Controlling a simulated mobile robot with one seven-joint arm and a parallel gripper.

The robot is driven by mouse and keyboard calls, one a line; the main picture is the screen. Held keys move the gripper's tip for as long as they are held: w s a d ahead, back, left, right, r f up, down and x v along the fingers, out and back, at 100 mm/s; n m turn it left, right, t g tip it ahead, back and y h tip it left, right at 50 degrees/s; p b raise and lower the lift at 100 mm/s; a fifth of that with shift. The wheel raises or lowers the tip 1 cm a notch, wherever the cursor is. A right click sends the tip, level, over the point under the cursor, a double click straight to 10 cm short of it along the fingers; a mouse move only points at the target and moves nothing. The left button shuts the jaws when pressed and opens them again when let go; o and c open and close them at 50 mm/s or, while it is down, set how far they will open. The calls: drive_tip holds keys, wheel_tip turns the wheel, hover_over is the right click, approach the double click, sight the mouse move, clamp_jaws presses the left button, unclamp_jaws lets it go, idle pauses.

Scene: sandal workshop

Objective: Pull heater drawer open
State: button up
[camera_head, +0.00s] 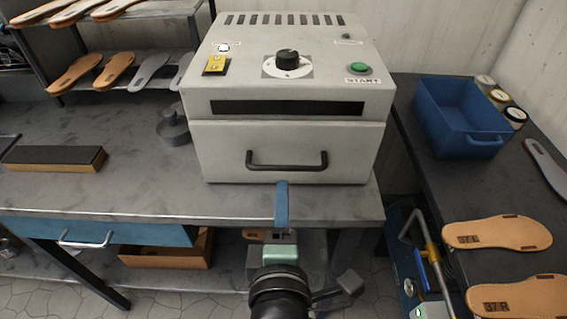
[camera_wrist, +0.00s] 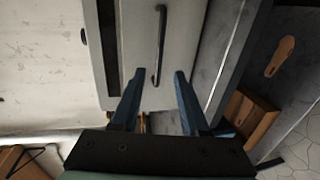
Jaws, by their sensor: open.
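The heater (camera_head: 285,95) is a pale grey box on the metal bench, with a black dial, a green START button and a dark slot across its front. Its drawer (camera_head: 225,160) is the lower front panel and looks shut. A black bar handle (camera_head: 287,167) runs across the drawer; it also shows in the wrist view (camera_wrist: 159,45). My gripper (camera_head: 282,190) has blue fingers and is just in front of the drawer, below the handle in the head view. In the wrist view the fingers (camera_wrist: 157,85) are apart with nothing between them, and the handle lies ahead of the gap, apparently untouched.
A blue bench drawer (camera_head: 130,234) with a pale handle is at the lower left. A sanding block (camera_head: 54,158) lies on the bench. A blue bin (camera_head: 460,112) and sandal soles (camera_head: 497,233) are on the right table. The bench front is close to my arm.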

sight(283, 170)
drive_tip(key=x, duration=1)
clamp_jaws()
idle(1.2)
